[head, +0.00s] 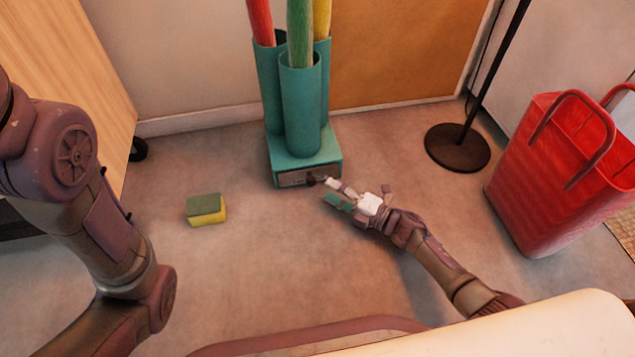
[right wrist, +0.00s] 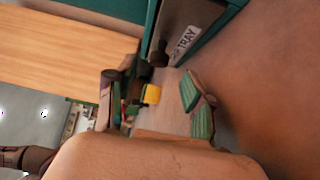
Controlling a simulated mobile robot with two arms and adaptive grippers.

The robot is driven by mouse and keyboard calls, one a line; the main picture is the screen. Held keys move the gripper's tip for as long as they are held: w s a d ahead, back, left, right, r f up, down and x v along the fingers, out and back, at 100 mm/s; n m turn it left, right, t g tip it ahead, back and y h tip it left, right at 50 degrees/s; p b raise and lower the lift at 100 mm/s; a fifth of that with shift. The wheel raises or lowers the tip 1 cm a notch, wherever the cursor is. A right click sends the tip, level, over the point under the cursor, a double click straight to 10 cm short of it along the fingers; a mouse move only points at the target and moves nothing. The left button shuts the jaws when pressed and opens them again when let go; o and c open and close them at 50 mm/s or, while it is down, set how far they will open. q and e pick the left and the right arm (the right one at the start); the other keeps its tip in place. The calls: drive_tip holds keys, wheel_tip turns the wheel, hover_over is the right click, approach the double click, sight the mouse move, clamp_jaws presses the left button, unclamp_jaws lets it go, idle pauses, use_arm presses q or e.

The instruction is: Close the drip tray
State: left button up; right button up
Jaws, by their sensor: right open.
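The drip tray (head: 296,180) is a grey-brown drawer front with a dark round knob, low in the base of a teal umbrella stand (head: 302,110). In the right wrist view the tray (right wrist: 188,34) shows its label, "TRAY", and a dark knob (right wrist: 158,56). The front looks about level with its teal frame; I cannot tell if a small gap is left. My right gripper (head: 334,192) is open, just in front and to the right of the knob, its green-padded fingers apart and holding nothing. My left arm is at the left; its gripper is out of view.
Red, green and yellow umbrellas stand in the tubes. A yellow and green sponge (head: 206,209) lies on the floor left of the stand. A dark lamp base (head: 457,147) and a red bag (head: 548,170) stand on the right.

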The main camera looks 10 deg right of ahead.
drive_tip(key=v, duration=0.4)
drive_tip(key=shift+s+d, duration=0.25)
drive_tip(key=shift+s, duration=0.1)
